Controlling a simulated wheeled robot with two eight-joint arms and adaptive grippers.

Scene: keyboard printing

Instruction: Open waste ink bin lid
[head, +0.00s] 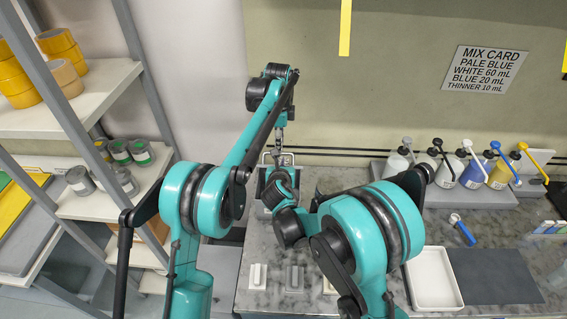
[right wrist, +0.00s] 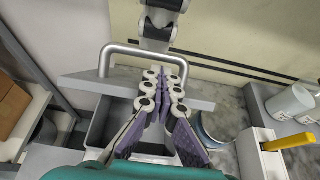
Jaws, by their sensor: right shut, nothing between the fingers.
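The waste ink bin (head: 262,200) is a grey box at the table's back left, mostly hidden by my arms in the head view. Its grey walls (right wrist: 100,132) show below my right gripper in the right wrist view. A grey lid slab (right wrist: 88,84) with a looped metal handle (right wrist: 112,47) lies beyond; how far the lid is raised is unclear. My right gripper (right wrist: 163,76) is shut and empty, its fingertips in front of the handle loop. My left gripper (head: 279,142) hangs above the bin's back; its fingers are too small to read.
Shelves with yellow rolls (head: 58,45) and grey cans (head: 80,180) stand at left. Several pump bottles (head: 447,170) line the back right. A white tray (head: 433,278) and a dark mat (head: 492,277) lie at the front right. A mix card (head: 485,70) hangs on the wall.

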